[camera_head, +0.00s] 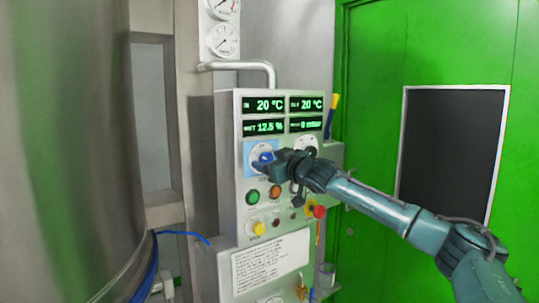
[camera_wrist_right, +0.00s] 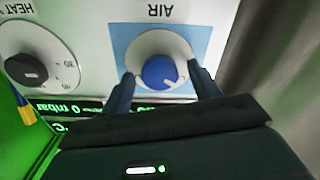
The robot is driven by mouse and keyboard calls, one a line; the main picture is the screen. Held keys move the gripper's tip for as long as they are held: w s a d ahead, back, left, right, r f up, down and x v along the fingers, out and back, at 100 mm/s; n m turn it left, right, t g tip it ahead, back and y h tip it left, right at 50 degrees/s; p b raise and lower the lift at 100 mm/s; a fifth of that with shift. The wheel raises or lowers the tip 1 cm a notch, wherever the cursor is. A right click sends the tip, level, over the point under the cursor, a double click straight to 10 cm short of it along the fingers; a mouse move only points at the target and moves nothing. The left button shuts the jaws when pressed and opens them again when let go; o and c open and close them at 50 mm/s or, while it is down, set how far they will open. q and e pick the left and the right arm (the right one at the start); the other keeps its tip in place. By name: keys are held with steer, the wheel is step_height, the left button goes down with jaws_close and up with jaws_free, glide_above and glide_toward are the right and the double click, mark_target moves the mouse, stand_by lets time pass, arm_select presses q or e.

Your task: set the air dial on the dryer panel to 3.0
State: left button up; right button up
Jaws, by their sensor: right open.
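The air dial has a blue knob (camera_wrist_right: 160,72) on a white round face inside a light blue square, under the label AIR, which appears upside down in the right wrist view. In the head view the blue knob (camera_head: 265,157) shows on the left of the dryer panel (camera_head: 238,205), partly covered by my right gripper (camera_head: 274,159). My right gripper (camera_wrist_right: 161,76) is open, with one finger on each side of the knob. I cannot tell whether the fingers touch it. The dial's setting is too small to read. My left gripper is not in view.
A heat dial with a black knob (camera_wrist_right: 27,70) is beside the air dial. Green displays (camera_head: 268,105) above read 20 °C, 20 °C and 12.5 %. Green (camera_head: 252,196) and orange (camera_head: 275,191) buttons and a red knob (camera_head: 319,211) sit below. A steel vessel (camera_head: 75,150) stands left.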

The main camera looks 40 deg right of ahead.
steer(key=shift+w, duration=0.2)
steer(key=c, duration=1)
steer(key=shift+o, duration=0.2)
